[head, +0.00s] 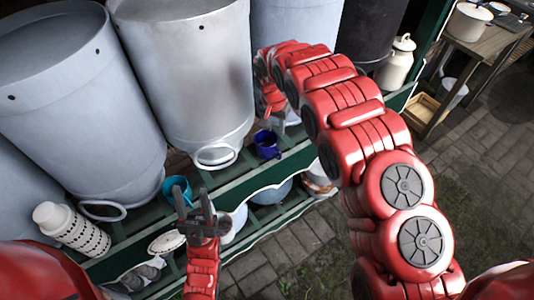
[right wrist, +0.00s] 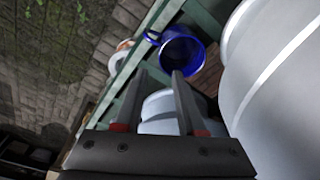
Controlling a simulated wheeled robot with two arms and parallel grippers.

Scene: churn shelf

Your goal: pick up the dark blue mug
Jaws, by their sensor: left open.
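The dark blue mug (head: 266,146) stands on the green shelf (head: 240,186), just right of the pale grey churn. In the right wrist view the mug (right wrist: 183,52) lies beyond the fingertips, its mouth facing the camera and its handle to the left. My right gripper (right wrist: 159,74) is open with nothing between its fingers, and apart from the mug. In the head view my right arm bends down behind the mug, and its fingers are hard to make out. My left gripper (head: 192,202) is open and empty, in front of the shelf near a teal mug (head: 177,189).
Large metal churns (head: 195,75) stand along the back of the shelf, close behind the mug. Pots stand on the lower level. A wooden table (head: 480,50) is at the far right. The paved floor in front is clear.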

